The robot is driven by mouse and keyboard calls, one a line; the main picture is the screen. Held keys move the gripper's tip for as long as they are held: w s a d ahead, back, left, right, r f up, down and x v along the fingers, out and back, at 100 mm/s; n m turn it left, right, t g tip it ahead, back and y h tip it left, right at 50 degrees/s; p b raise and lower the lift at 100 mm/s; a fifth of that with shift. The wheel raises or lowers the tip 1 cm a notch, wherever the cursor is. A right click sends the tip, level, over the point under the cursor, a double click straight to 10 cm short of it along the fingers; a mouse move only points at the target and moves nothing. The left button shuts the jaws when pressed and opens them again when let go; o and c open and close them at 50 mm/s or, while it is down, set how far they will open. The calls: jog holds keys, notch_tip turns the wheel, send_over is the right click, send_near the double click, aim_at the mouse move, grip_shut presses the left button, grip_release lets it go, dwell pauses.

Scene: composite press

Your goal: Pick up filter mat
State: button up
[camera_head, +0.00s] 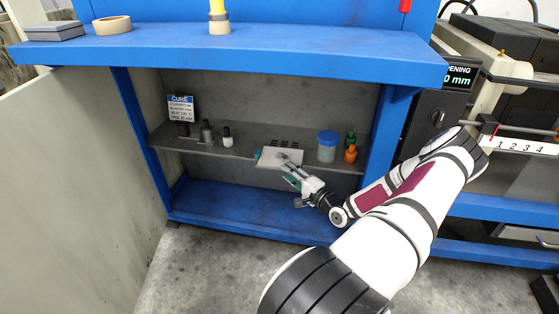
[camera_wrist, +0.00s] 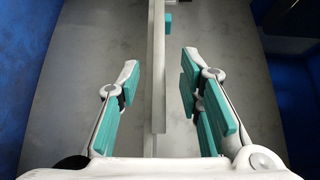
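A pale, flat, slotted piece (camera_head: 280,157), which I take to be the filter mat, stands on the grey shelf under the blue bench. In the wrist view it shows nearly edge-on as a thin upright plate (camera_wrist: 158,75), with a small teal block (camera_wrist: 167,23) by its far end. My gripper (camera_head: 288,171) is at its front in the head view. In the wrist view my gripper (camera_wrist: 160,88) is open, with teal pads on either side of the plate. A gap shows on both sides, so neither pad appears to touch it.
A blue-lidded jar (camera_head: 327,147) and green and orange bottles (camera_head: 350,148) stand to the right on the shelf. A CURE sign (camera_head: 181,108) and small dark and white containers (camera_head: 207,132) are to the left. The blue bench top (camera_head: 290,45) overhangs the shelf.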

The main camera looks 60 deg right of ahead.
aim_at(279, 157)
jog(key=b+x, duration=0.2)
jog(key=x, duration=0.3)
jog(key=shift+f, duration=0.1)
grip_shut()
